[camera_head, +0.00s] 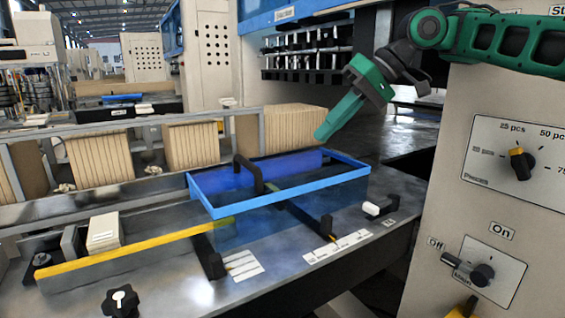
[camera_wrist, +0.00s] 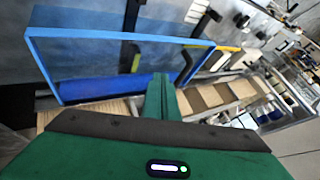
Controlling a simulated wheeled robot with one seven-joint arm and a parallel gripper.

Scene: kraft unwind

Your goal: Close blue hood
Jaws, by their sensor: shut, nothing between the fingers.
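The blue hood (camera_head: 290,205) is a blue-framed, see-through cover on the machine bed in the middle of the head view, with a black handle (camera_head: 248,172) on its left part. A blue roller shows through it. In the wrist view the hood's blue frame (camera_wrist: 120,35) fills the upper left. My gripper (camera_head: 322,134) is green and shut, with nothing in it. It points down just above and behind the hood's far right edge in the head view. In the wrist view the fingers (camera_wrist: 161,88) are together near the frame's lower edge; I cannot tell whether they touch it.
Stacks of brown board (camera_head: 190,145) stand in a rail behind the hood. A control panel with a yellow-marked knob (camera_head: 521,160) and an On/Off switch (camera_head: 480,274) is at the right. A black knob (camera_head: 121,301) and a yellow bar (camera_head: 130,250) lie at the front left.

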